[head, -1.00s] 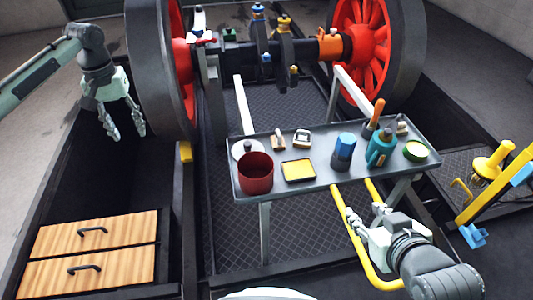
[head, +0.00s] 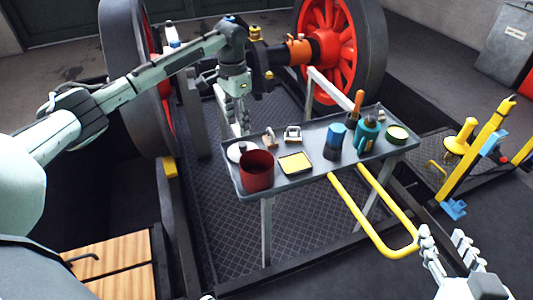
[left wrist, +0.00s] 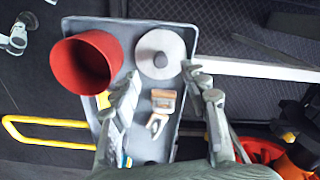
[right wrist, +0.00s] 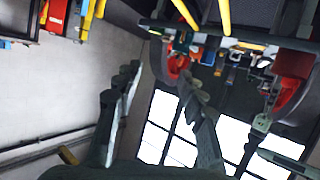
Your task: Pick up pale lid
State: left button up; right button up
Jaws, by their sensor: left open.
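The pale lid (head: 236,152), a round disc with a dark knob, lies on the left end of the grey tray table (head: 308,167), partly behind the red pot (head: 257,172). In the left wrist view the whole lid (left wrist: 178,48) shows beside the red pot (left wrist: 84,62). My left gripper (head: 237,122) is open and empty, pointing down above and behind the lid. In the left wrist view its fingertips (left wrist: 160,75) are apart, with the lid ahead between and beyond them. My right gripper (head: 444,240) is open and empty at the lower right, away from the table.
A yellow rail (head: 372,235) juts out in front. Large wheels stand behind.

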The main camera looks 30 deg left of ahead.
aim_at(242, 144)
pick_arm(q)
jog(key=shift+w+d+f, duration=0.1)
jog(key=shift+d+f, duration=0.15)
jog(key=shift+f, duration=0.9)
jog(key=shift+w+f+b, duration=0.1)
jog(key=shift+f+b, duration=0.25)
jog(key=shift+f, duration=0.2)
notch_tip(242, 144, down, 4)
jog(key=shift+w+b, duration=0.15)
jog(key=shift+b, duration=0.4)
jog(key=shift+f, duration=0.3)
grip_shut()
pick_arm(e)
jog(key=a+r+t+y, duration=0.2)
jog(key=a+r+t, duration=0.2)
jog(key=r, duration=0.4)
jog(key=shift+r, duration=0.35)
pick_arm(q)
jog(key=shift+r, duration=0.1)
pick_arm(e)
jog(key=shift+w, duration=0.1)
